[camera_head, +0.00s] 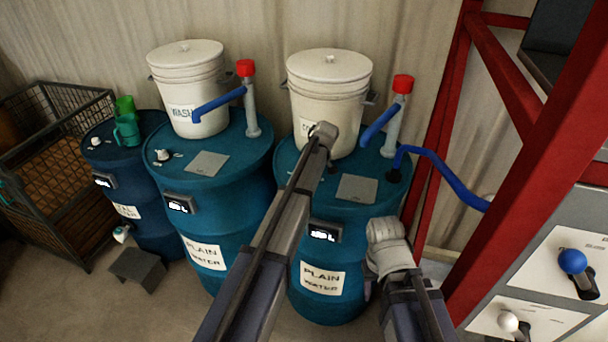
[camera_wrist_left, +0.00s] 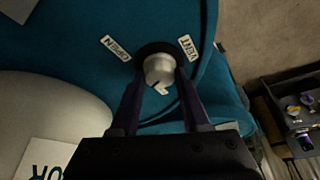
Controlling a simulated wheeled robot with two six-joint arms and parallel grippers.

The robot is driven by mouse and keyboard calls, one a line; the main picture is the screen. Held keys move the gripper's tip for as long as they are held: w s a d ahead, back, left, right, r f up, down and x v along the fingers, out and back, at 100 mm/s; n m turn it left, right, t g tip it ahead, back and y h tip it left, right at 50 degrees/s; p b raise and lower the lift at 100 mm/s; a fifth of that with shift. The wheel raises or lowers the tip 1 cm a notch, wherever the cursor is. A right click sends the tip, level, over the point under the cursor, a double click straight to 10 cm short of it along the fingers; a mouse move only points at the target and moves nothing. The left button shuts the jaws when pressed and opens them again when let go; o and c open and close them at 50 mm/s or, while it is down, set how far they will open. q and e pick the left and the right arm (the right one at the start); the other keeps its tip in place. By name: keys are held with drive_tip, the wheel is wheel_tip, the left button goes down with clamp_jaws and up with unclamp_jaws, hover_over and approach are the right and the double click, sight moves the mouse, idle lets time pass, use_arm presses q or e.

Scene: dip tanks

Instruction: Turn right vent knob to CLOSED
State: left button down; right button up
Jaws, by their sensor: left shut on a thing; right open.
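The vent knob (camera_wrist_left: 160,68) is a pale round knob on the lid of the right teal drum (camera_head: 332,220). In the left wrist view an OPEN label (camera_wrist_left: 117,47) is at its upper left and a VENT label (camera_wrist_left: 188,47) at its upper right. A dark mark shows on the knob's lower side. My left gripper (camera_wrist_left: 160,88) is shut on the knob, one dark finger on each side. In the head view my left arm hides the knob. My right gripper (camera_head: 386,238) is open, in front of the right drum's right side; its fingertips are not clear.
A white bucket (camera_head: 329,80) and a red-capped pipe (camera_head: 396,110) stand on the right drum. The middle drum (camera_head: 225,190) has a similar bucket and vent knob (camera_head: 162,155). A red frame (camera_head: 540,150) and a control panel (camera_head: 550,285) stand at the right.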

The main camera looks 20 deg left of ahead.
use_arm(q)
drive_tip(key=n+g, duration=0.1)
drive_tip(key=n, duration=0.4)
drive_tip(key=shift+w+d+g+y, duration=0.1)
drive_tip(key=shift+w+g+y, duration=0.1)
drive_tip(key=shift+g+y, duration=0.2)
drive_tip(key=shift+n, duration=0.3)
drive_tip(key=shift+c, duration=1.9)
unclamp_jaws()
drive_tip(key=p+v, duration=0.7)
drive_tip(key=shift+r, duration=0.4)
drive_tip(key=shift+d, duration=0.15)
